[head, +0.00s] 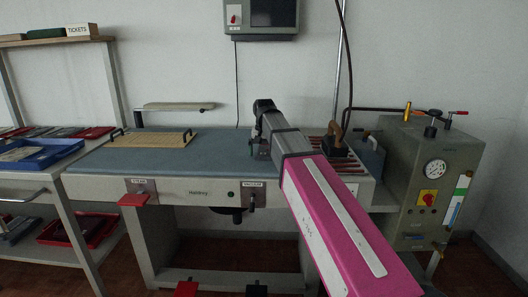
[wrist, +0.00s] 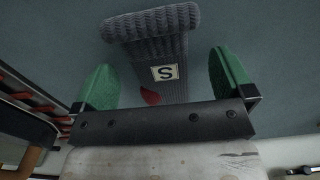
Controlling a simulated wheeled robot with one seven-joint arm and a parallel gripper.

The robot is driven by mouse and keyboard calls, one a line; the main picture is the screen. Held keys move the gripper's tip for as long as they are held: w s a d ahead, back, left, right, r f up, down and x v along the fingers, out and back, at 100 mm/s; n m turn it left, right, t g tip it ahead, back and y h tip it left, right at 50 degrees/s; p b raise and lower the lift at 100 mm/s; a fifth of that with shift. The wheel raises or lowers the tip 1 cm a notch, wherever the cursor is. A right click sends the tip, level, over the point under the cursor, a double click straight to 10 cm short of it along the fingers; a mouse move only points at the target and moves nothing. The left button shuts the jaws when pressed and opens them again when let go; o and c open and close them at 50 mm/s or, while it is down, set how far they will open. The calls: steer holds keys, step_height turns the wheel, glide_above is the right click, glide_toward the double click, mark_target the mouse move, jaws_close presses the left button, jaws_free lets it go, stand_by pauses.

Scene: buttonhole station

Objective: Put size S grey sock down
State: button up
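The grey ribbed sock (wrist: 160,45) shows in the wrist view, with a white S label (wrist: 165,72) and a small red mark near it. It appears to lie on the blue-grey surface of the table (head: 215,150). My gripper (wrist: 162,60) has its two green fingers spread on either side of the sock. A gap shows between each finger and the sock. The sock's near end is hidden behind the dark bar of my gripper. In the head view my arm reaches down to the table, and the sock cannot be seen there.
A wooden board with black handles (head: 152,139) lies on the table's left part. An iron (head: 334,138) stands at the right, beside a grey boiler with a gauge (head: 434,170). A shelf with a blue tray (head: 38,153) stands left. The table between board and arm is clear.

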mark_target(264, 154)
step_height(264, 154, up, 12)
steer(key=shift+r, duration=0.15)
stand_by(0.7)
